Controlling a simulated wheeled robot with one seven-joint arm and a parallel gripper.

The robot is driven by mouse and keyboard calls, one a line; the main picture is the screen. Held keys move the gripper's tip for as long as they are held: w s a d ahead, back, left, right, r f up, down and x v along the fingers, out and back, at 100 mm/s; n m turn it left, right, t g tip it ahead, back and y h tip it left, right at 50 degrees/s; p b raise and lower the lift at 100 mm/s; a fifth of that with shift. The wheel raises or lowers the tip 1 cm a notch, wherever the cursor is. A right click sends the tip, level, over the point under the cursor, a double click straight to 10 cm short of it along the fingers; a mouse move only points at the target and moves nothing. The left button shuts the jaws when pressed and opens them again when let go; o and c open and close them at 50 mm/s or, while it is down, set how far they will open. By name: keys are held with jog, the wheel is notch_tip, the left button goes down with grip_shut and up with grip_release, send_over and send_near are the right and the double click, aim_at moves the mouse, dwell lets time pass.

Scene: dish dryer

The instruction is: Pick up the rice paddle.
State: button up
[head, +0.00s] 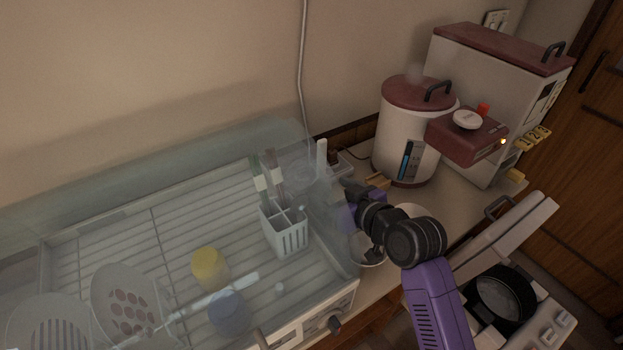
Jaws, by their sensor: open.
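A white upright piece that looks like the rice paddle (321,154) stands just beyond the right end of the dish dryer, by the wall.
The dish dryer (130,215) fills the left, with a utensil holder (291,238), cups and plates inside. A rice cooker (402,135) and a tall white dispenser (474,82) stand at the back right.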

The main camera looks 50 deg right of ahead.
jog(key=x, duration=0.7)
jog(key=shift+w+f+p, duration=0.1)
jog(key=shift+f+p, duration=0.25)
jog(key=shift+f, duration=0.15)
jog(key=c, duration=1.5)
jog(key=shift+c, duration=0.2)
jog(key=shift+r, duration=0.1)
notch_tip(320, 180, up, 20)
jog(key=p, duration=0.1)
